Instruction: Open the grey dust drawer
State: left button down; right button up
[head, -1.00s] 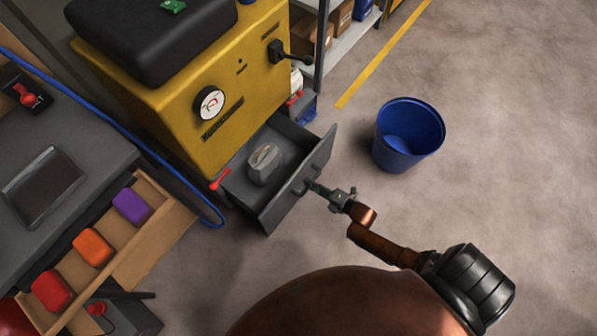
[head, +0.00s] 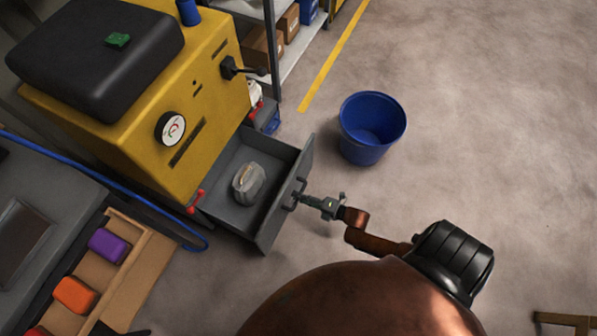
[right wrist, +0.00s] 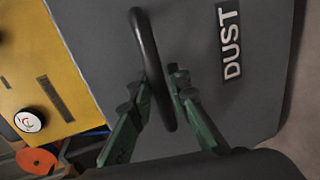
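The grey dust drawer (head: 278,207) stands pulled out of the yellow machine (head: 205,120), and a grey lump-like object (head: 248,183) lies inside it. In the right wrist view its front (right wrist: 200,50) carries a "DUST" label (right wrist: 230,45). My right gripper (head: 305,199) is at the drawer's dark bar handle (head: 294,193). In the right wrist view its green fingers (right wrist: 160,95) lie on both sides of the handle (right wrist: 150,65), closed around it. My left gripper is not in view.
A blue bucket (head: 370,128) stands on the floor right of the drawer. A wooden tray (head: 115,275) with coloured blocks is at the lower left. A blue hose (head: 110,185) runs beside the machine. The floor at right is mostly clear.

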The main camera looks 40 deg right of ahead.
jog(key=shift+o, duration=1.4)
jog(key=v, duration=1.2)
